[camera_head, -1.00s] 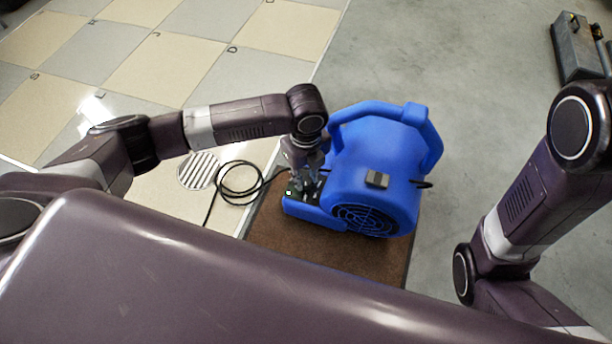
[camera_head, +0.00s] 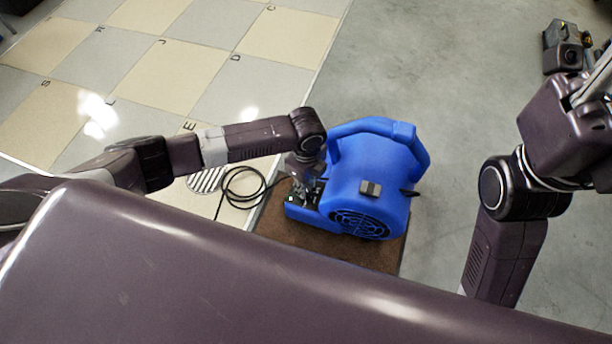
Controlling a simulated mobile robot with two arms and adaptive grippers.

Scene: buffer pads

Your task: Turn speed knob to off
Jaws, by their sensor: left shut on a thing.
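The blue blower (camera_head: 372,165) stands on a brown mat, with its round grille facing me. Its low control panel (camera_head: 296,208) juts out at the left, with a small green light showing. My left gripper (camera_head: 304,194) points down at this panel and is shut on the speed knob. The fingers hide the knob, so its setting cannot be read. My right arm is raised at the right, away from the blower. Silver parts at its end (camera_head: 598,78) run to the picture's edge, and its fingers cannot be made out.
The brown mat (camera_head: 330,248) lies under the blower. A black cable (camera_head: 240,190) coils on the floor to its left, by a striped drain grate (camera_head: 207,180). A dark box (camera_head: 566,45) stands at the far right. Grey floor behind the blower is clear.

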